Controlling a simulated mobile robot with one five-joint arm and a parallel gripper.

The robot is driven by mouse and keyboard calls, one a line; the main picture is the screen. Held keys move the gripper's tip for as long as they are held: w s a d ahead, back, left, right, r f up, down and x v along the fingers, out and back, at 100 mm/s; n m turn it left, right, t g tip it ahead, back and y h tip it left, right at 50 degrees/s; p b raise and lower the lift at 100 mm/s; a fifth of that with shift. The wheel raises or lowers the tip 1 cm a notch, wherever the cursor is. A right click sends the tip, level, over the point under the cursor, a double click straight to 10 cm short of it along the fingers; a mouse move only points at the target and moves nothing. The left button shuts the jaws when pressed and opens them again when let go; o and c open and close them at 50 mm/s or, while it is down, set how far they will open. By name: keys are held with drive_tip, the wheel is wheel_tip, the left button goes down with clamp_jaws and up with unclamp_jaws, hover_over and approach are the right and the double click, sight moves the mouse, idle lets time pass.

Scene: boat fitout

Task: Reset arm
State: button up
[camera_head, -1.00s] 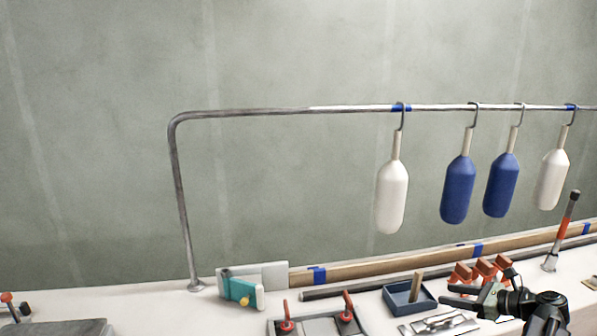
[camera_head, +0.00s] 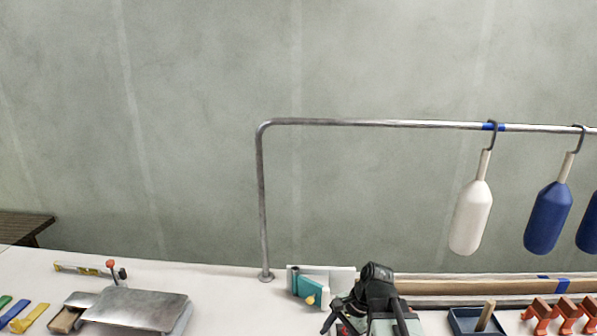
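My gripper (camera_head: 368,318) shows at the bottom of the head view, right of centre, dark and pointing down and toward the bottom edge. Two dark fingers stand apart, with the bench and a greenish part of my arm or a thing between and behind them. I see nothing clearly held. The gripper is just right of a teal and white tool with a yellow knob (camera_head: 309,289) on the bench. Its body hides part of the bench there.
A grey rail (camera_head: 263,200) stands on the bench. A white fender (camera_head: 470,218) and blue fenders (camera_head: 548,217) hang from it. A blue tray (camera_head: 463,321) and orange clamps (camera_head: 545,315) lie right. A metal box (camera_head: 138,307) and a level (camera_head: 84,268) lie left. Bench between box and rail is clear.

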drive_tip(key=s+d+f+n+h, duration=0.1)
drive_tip(key=d+n+h, duration=0.3)
drive_tip(key=n, duration=0.6)
drive_tip(key=s+d, duration=0.1)
drive_tip(key=d, duration=0.1)
drive_tip(key=shift+s+d+f+h, duration=0.2)
drive_tip(key=shift+d+f+h, duration=0.05)
drive_tip(key=shift+d+h, duration=0.1)
idle(1.1)
